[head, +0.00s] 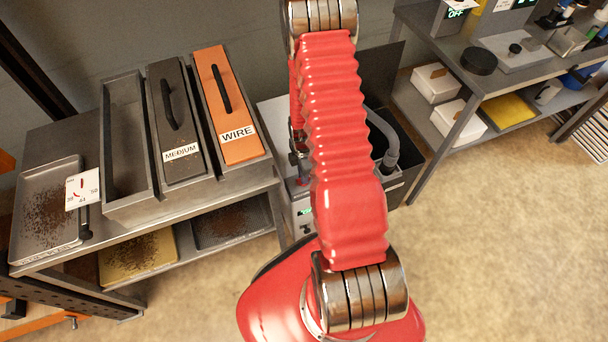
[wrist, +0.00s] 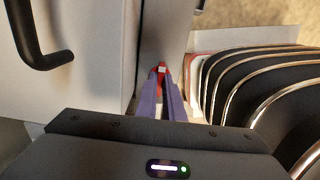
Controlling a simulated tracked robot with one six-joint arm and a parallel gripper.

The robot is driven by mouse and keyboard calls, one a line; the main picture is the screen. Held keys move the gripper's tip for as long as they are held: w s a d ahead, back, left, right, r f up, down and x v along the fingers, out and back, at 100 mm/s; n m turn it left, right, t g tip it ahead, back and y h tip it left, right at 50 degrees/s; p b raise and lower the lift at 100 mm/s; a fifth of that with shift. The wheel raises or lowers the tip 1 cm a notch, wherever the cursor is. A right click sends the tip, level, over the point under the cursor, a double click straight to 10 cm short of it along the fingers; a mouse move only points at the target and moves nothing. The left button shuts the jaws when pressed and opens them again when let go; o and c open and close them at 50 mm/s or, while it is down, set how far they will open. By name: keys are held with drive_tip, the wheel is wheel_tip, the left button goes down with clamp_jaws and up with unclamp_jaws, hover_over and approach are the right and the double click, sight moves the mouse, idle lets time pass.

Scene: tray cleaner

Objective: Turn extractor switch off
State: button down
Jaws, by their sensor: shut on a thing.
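In the wrist view, my gripper (wrist: 163,74) has its two purple fingers brought together at a small red switch (wrist: 162,68) with a pale top. They are shut on it, and the fingers cover part of it. The switch sits in a narrow gap beside a light grey panel. In the head view, the extractor unit (head: 303,222) is a pale box with a small green display, mostly behind my red arm. The switch's on or off position cannot be read.
A black handle (wrist: 40,45) on a pale panel is at left in the wrist view. Dark curved ribs (wrist: 260,90) are close at right. In the head view, a grey hose (head: 384,140) runs beside my arm, and a tray bench (head: 165,228) stands left.

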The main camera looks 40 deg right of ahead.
idle(0.3)
drive_tip(key=c, duration=1.9)
unclamp_jaws()
drive_tip(key=shift+o, duration=0.2)
wheel_tip(320, 180, up, 14)
drive_tip(key=shift+f, duration=0.1)
